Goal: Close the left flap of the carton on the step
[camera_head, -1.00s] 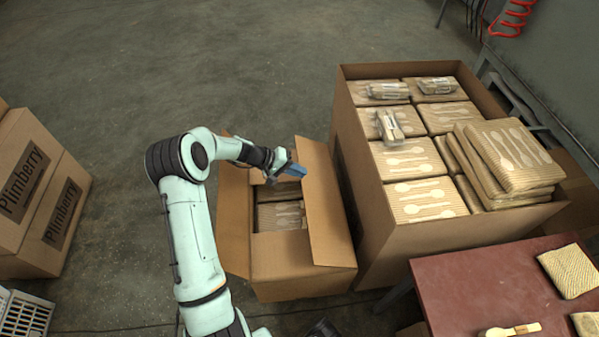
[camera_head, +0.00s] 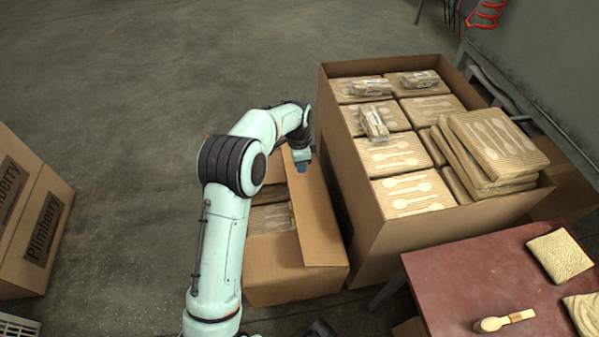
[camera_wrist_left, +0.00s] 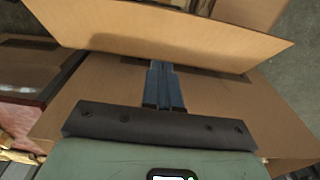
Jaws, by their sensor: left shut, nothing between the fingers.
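The open brown carton (camera_head: 290,285) stands low on the floor side, left of a big carton. Paper packs (camera_head: 270,217) show inside it. The left-hand flap is hidden behind my left arm. My left gripper (camera_head: 302,160) is at the far upper corner of the right-hand flap. In the left wrist view its blue fingers (camera_wrist_left: 160,68) are shut and empty, close under the flap's edge, on its outer side; contact cannot be told. My right gripper is not in view.
The big carton (camera_head: 365,230), full of spoon packs (camera_head: 400,155), stands close on the right, leaving a narrow gap. A red table (camera_head: 480,275) is at the lower right. Printed cartons (camera_head: 45,235) stand at the left. The floor behind is clear.

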